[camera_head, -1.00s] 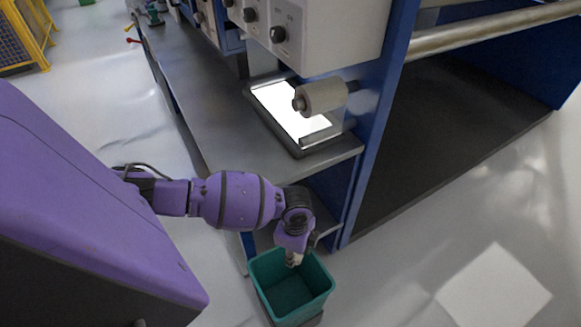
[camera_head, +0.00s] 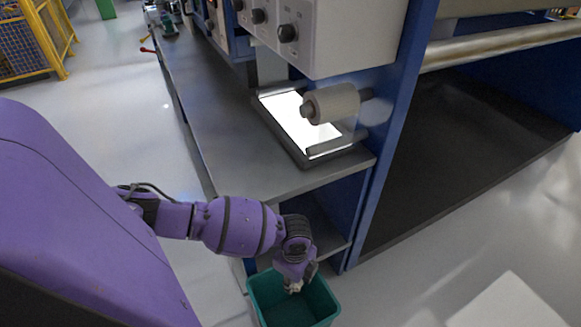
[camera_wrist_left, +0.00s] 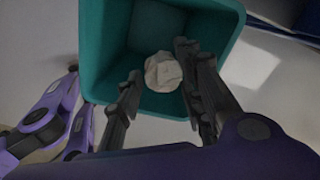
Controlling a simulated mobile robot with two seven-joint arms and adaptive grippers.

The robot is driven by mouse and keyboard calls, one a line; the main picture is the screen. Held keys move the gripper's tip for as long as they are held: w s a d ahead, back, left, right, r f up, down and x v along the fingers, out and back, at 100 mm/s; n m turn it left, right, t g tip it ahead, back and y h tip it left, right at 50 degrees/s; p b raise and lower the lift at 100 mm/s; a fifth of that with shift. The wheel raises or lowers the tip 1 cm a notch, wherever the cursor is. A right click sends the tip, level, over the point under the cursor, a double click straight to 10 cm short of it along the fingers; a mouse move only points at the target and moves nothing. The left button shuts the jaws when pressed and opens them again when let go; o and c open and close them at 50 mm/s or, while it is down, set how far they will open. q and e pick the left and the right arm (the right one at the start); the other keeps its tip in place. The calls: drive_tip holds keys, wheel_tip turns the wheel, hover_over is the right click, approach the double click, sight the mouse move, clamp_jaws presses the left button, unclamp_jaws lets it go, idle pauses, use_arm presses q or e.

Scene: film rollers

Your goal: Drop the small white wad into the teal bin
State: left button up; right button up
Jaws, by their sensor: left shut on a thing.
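The small white wad (camera_wrist_left: 162,72) is between the fingers of my left gripper (camera_wrist_left: 158,85), which is shut on it. In the head view the left gripper (camera_head: 294,287) hangs over the back part of the teal bin (camera_head: 262,290), with the wad a small pale spot at its tips. In the left wrist view the teal bin (camera_wrist_left: 92,45) opens below the wad, and its inside wall and floor show behind it. I cannot tell how far the wad is above the bin floor. My right gripper is not in view.
A grey bench (camera_head: 225,130) with a lit panel (camera_head: 297,122) and a pale roller (camera_head: 335,102) stands beyond the bin. A blue upright frame (camera_head: 385,150) rises right of it. A white sheet (camera_head: 510,305) lies on the open floor at right.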

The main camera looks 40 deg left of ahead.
use_arm(q)
drive_tip(key=o, duration=1)
wheel_tip(320, 180, up, 12)
drive_tip(key=shift+r, duration=0.1)
